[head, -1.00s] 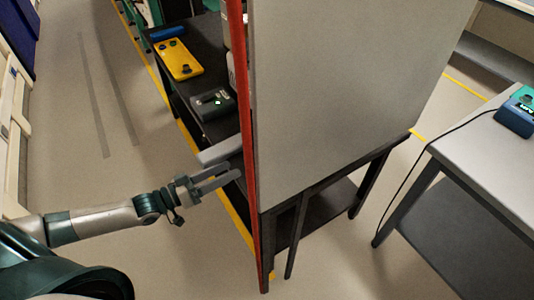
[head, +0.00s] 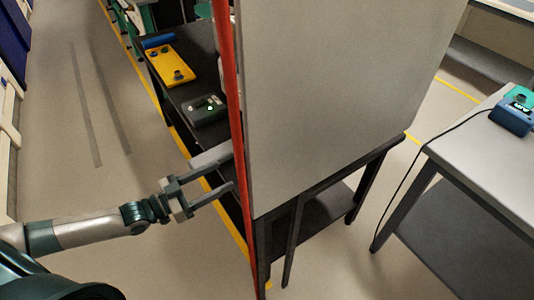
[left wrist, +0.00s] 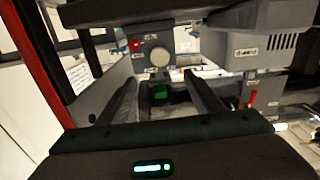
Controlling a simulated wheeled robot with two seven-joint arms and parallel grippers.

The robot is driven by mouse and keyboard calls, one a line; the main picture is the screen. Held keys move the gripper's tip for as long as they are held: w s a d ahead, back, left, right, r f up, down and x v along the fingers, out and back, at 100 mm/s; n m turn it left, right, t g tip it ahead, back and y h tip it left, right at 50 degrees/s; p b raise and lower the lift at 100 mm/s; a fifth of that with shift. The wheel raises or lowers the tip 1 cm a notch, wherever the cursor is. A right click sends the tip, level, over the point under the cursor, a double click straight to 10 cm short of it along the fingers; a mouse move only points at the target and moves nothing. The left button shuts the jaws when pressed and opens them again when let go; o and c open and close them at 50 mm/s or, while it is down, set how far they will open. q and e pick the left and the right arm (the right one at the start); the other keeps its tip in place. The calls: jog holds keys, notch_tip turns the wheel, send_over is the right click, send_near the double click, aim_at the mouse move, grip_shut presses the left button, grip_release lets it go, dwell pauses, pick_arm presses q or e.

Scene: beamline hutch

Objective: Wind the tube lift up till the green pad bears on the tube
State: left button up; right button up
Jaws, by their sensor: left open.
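My left gripper (head: 230,173) is open and empty in the head view, beside the red edge of a tall grey panel. In the left wrist view its two fingers (left wrist: 164,95) point forward, apart, toward dark grey equipment. A small green block (left wrist: 161,91) shows between the fingers, farther off; I cannot tell whether it is the green pad. Above it a round pale knob (left wrist: 160,57) sits on a grey housing, with a small red part (left wrist: 134,44) at its left. I cannot make out the tube or whether anything bears on it. My right gripper is not in view.
The grey panel (head: 335,100) with its red edge (head: 230,110) hides much of the dark bench. A yellow box (head: 172,64) and a dark grey box (head: 204,111) stand on that bench. A table (head: 490,150) with a blue device (head: 513,117) is at right. Floor at left is clear.

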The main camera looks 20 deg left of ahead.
aim_at(271, 152)
pick_arm(q)
jog(key=p+x, duration=0.2)
jog(key=x, duration=1.3)
jog(key=shift+w+d+r+p, duration=0.1)
jog(key=shift+d+p, duration=0.05)
jog(key=shift+p, duration=0.15)
jog(key=shift+x, duration=0.9)
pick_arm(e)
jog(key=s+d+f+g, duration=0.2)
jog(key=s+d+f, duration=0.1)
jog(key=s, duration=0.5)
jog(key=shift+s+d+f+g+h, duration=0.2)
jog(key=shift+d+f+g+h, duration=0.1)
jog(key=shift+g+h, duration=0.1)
pick_arm(q)
jog(key=shift+c, duration=0.3)
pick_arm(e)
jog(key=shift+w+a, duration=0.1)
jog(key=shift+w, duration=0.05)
pick_arm(q)
jog(key=c, duration=1)
